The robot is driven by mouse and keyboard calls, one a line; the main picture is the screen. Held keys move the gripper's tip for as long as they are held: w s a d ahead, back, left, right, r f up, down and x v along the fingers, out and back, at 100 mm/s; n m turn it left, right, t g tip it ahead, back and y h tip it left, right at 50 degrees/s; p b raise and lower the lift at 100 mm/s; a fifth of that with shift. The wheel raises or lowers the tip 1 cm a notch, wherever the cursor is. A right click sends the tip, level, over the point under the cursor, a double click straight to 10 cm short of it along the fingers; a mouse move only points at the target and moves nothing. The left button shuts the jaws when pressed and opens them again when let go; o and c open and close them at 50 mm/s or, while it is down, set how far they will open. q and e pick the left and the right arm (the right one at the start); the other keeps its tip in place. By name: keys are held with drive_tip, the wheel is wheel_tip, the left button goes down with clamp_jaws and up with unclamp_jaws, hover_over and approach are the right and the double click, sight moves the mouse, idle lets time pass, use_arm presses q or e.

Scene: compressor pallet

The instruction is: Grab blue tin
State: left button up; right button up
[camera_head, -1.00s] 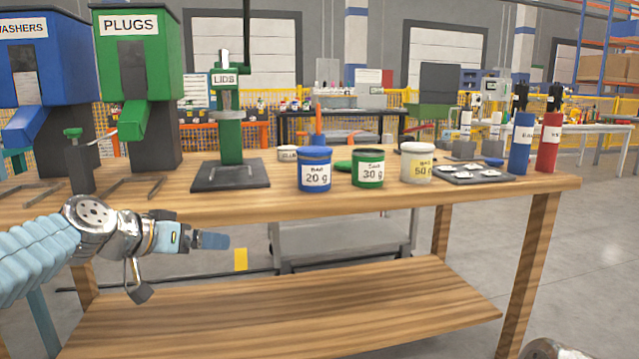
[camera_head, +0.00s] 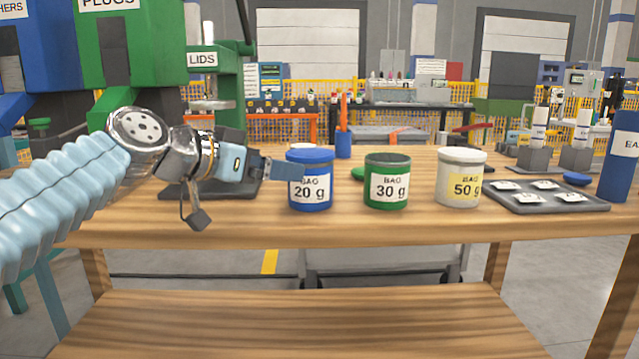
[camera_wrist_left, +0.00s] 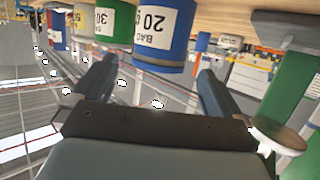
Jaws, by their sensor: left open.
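The blue tin (camera_head: 310,180), labelled "BAG 20 g", stands upright near the front of the wooden bench. My left gripper (camera_head: 285,170) is just left of the tin in the head view, its fingers pointing right and overlapping the tin's left edge. In the left wrist view the blue tin (camera_wrist_left: 166,35) lies ahead, between the lines of the two open fingers (camera_wrist_left: 155,85). The space between the fingers is empty. I cannot tell whether a finger touches the tin. My right gripper is out of view.
A green "30 g" tin (camera_head: 387,182) and a white "50 g" tin (camera_head: 460,178) stand right of the blue one. A grey tray (camera_head: 590,204) lies farther right. The green LIDS press (camera_head: 215,75) stands behind my left wrist. The bench front (camera_head: 400,230) is clear.

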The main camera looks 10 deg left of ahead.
sight(311, 169)
use_arm(q)
drive_tip(key=p+x, duration=0.1)
drive_tip(key=x, duration=0.4)
drive_tip(key=shift+w+d, duration=0.1)
drive_tip(key=shift+w, duration=0.05)
drive_tip(key=p+x, duration=0.2)
drive_tip(key=x, duration=0.2)
drive_tip(key=shift+w+r, duration=0.1)
drive_tip(key=shift+w, duration=0.2)
drive_tip(key=shift+w+d+f, duration=0.25)
drive_tip(key=shift+w, duration=0.05)
drive_tip(key=shift+c, duration=0.5)
drive_tip(key=c, duration=0.6)
drive_tip(key=shift+r, duration=0.1)
drive_tip(key=shift+c, duration=0.2)
